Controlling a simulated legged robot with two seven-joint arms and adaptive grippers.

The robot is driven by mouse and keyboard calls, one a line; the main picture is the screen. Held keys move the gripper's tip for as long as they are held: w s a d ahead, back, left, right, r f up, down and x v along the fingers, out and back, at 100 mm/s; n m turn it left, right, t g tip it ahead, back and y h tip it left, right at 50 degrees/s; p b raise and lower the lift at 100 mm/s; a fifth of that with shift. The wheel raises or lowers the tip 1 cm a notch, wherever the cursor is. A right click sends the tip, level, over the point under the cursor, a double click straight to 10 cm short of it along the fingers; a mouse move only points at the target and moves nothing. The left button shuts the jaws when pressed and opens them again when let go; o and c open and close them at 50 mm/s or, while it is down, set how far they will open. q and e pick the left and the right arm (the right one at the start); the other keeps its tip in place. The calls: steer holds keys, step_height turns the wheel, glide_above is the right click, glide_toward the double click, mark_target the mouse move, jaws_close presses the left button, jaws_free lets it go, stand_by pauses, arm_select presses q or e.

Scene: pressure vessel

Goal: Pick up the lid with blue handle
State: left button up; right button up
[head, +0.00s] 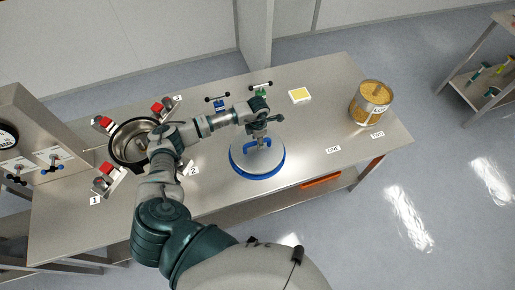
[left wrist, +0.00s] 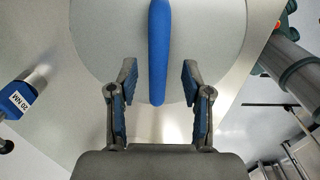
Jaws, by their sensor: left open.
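The lid (head: 250,165) is a round grey disc with a blue rim, lying flat on the steel table. Its blue handle (head: 264,142) stands up from the middle and is partly hidden by my left gripper (head: 260,130), which is just above it. In the left wrist view, my left gripper (left wrist: 158,80) is open, with one finger on each side of the blue handle (left wrist: 158,50). Gaps show between the handle and both fingers. The grey lid top (left wrist: 100,35) lies behind. My right gripper is not in view.
The open pressure vessel (head: 117,147) with red clamps stands left on the table (head: 225,200). A can of yellowish pieces (head: 370,103) stands right. Tools with black handles, one labelled 20 NM (left wrist: 20,98), and a yellow pad (head: 300,95) lie behind the lid.

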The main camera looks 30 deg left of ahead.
arm_select(q)
step_height(320, 180, down, 2)
steer(key=shift+f, duration=0.1)
steer(key=shift+w+a+f, duration=0.1)
steer(key=shift+a+f, duration=0.1)
jaws_close()
steer(key=shift+w+r, duration=0.1)
steer(key=shift+r, duration=0.15)
steer(key=shift+w+f, duration=0.1)
